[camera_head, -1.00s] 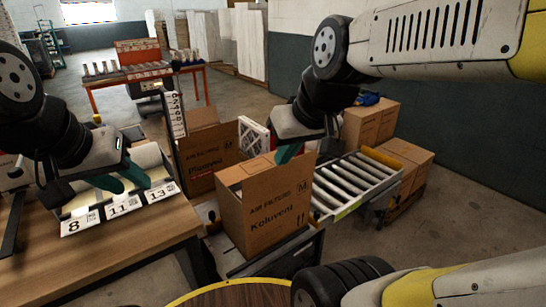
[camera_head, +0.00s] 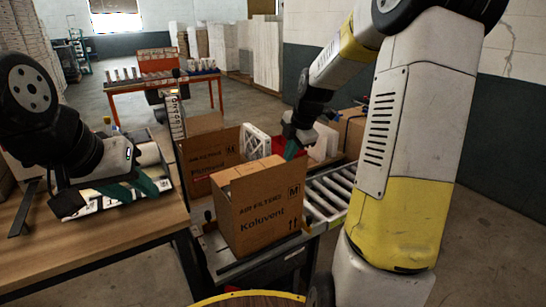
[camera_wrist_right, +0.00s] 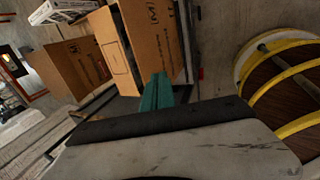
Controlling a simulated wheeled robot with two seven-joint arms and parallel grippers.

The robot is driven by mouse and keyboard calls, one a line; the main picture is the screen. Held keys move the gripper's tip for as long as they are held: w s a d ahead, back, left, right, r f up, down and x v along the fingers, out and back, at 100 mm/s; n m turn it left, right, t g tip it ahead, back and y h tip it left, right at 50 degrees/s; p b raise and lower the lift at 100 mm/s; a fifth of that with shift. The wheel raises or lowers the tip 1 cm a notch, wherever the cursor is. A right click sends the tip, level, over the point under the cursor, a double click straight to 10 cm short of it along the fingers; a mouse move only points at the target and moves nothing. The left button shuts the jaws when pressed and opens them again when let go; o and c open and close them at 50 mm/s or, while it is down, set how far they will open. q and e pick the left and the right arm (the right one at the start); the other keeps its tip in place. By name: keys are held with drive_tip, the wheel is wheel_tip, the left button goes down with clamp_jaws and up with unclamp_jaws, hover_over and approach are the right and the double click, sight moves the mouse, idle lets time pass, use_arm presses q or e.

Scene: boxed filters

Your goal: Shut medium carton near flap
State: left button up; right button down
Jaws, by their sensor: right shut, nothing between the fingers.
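The medium carton (camera_head: 265,222), brown and marked M and Koluvent, stands upright on the conveyor's near end. Light-brown flap surfaces (camera_head: 246,169) show at its top; I cannot tell how flat each lies. My right gripper (camera_head: 293,149), with green fingertips, is shut and empty just beyond the carton's back right top edge. In the right wrist view its green fingers (camera_wrist_right: 157,92) are together, beside or in front of the carton (camera_wrist_right: 150,38); contact is unclear. My left gripper (camera_head: 135,187) is open over the workbench at the left, away from the carton.
A second open carton (camera_head: 208,158) stands behind, with a white filter (camera_head: 255,142) beside it. The roller conveyor (camera_head: 328,193) runs back right. The wooden workbench (camera_head: 100,240) fills the left. A round yellow-rimmed top (camera_head: 250,297) is at the bottom.

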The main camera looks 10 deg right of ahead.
sight(277, 166)
drive_tip(key=w+f, duration=0.2)
drive_tip(key=w+a+f, duration=0.1)
drive_tip(key=w+f, duration=0.1)
drive_tip(key=f, duration=0.1)
drive_tip(key=w+a+f, duration=0.1)
drive_tip(key=w+f, duration=0.1)
drive_tip(key=f, duration=0.1)
drive_tip(key=shift+w+a+f, duration=0.1)
drive_tip(key=shift+a, duration=0.1)
drive_tip(key=shift+w+a, duration=0.15)
drive_tip(key=shift+w, duration=0.25)
drive_tip(key=shift+w, duration=0.1)
